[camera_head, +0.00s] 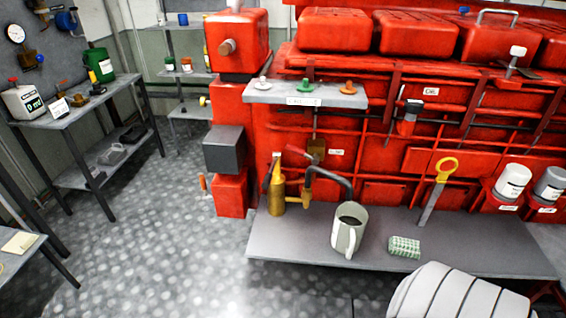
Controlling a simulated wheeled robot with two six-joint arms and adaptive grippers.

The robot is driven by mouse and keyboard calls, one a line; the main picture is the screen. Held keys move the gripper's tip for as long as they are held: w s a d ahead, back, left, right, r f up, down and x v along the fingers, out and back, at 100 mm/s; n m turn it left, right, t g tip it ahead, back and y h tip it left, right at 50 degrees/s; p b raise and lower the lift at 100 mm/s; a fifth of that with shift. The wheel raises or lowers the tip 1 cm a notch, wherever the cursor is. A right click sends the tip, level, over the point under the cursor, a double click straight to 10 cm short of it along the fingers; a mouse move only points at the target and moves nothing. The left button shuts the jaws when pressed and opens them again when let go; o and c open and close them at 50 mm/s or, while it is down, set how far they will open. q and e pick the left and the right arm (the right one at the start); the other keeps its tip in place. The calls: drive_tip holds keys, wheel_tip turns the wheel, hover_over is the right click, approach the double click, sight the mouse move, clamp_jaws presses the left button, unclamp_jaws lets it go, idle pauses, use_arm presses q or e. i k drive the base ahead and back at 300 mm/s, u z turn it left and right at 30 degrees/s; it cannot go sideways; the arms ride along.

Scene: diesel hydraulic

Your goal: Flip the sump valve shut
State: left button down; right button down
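A small brass valve or pipe fitting (306,188) stands at the front of the red engine, above the grey shelf. A dark curved spout (332,179) runs from it to the right, toward the jug. A red lever-like handle (297,154) slants just above the fitting. I take this to be the sump valve, but the label (336,152) beside it is too small to read. Whether the valve is open or shut cannot be told. A pale jug (349,230) with dark liquid stands upright below the spout's end. Neither gripper is in view.
A brass can (277,193) stands left of the fitting. A white ribbed shape (455,295) covers the bottom right. The left floor is clear.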

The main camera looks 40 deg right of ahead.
sight(316, 158)
drive_tip(key=i, duration=3.2)
drive_tip(key=z, duration=3.4)
